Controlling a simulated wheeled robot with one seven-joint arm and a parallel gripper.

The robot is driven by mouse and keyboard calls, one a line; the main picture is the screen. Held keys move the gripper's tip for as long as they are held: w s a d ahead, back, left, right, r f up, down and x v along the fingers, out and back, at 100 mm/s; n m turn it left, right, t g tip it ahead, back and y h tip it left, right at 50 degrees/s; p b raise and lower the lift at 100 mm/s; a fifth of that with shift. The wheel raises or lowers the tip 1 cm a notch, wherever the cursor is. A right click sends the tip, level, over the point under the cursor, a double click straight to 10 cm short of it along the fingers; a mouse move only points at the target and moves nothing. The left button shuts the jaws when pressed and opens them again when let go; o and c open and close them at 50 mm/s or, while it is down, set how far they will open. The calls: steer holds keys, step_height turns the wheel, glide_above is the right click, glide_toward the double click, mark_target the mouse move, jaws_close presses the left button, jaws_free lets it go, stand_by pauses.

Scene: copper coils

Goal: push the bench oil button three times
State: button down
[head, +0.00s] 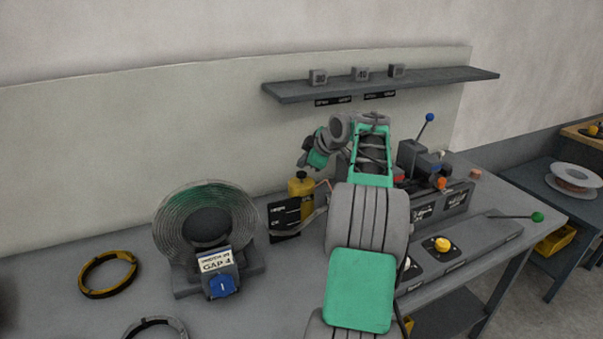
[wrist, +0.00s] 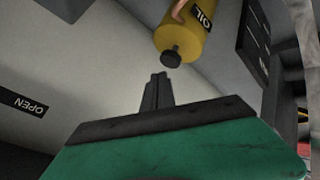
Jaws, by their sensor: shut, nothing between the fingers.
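The yellow oil container (head: 301,187) stands on the bench near the back wall, with a black button on its top. In the wrist view the container (wrist: 190,32) carries an "OIL" label, and its round black button (wrist: 171,57) faces my fingers. My gripper (wrist: 158,78) is shut and empty. Its fingertips appear just short of the button, with a small gap in the picture; I see no contact. In the head view my gripper (head: 308,164) hangs above the container, its fingertips small and hard to make out.
A large coil on a stand (head: 207,225) and a yellow ring (head: 108,274) sit to the left. A black sign (head: 284,218) stands by the container. A shelf (head: 380,84) juts from the wall above. A machine with levers (head: 425,165) and a yellow button (head: 442,244) lie to the right.

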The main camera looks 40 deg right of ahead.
step_height(320, 180, up, 5)
steer(key=p, duration=0.3)
steer(key=shift+p, duration=0.35)
steer(key=shift+f, duration=0.1)
stand_by(1.9)
step_height(320, 180, up, 5)
steer(key=n+p, duration=0.2)
steer(key=p, duration=0.1)
glide_above(304, 174)
steer(key=a, duration=0.2)
steer(key=n, duration=0.5)
steer(key=d+n, duration=0.1)
steer(key=n, duration=0.4)
steer(key=f+n+h+b, duration=0.1)
steer(key=n, duration=0.3)
steer(key=shift+d+f+n, duration=0.1)
steer(key=shift+d+n, duration=0.15)
steer(key=shift+n, duration=0.15)
steer(key=shift+f, duration=0.1)
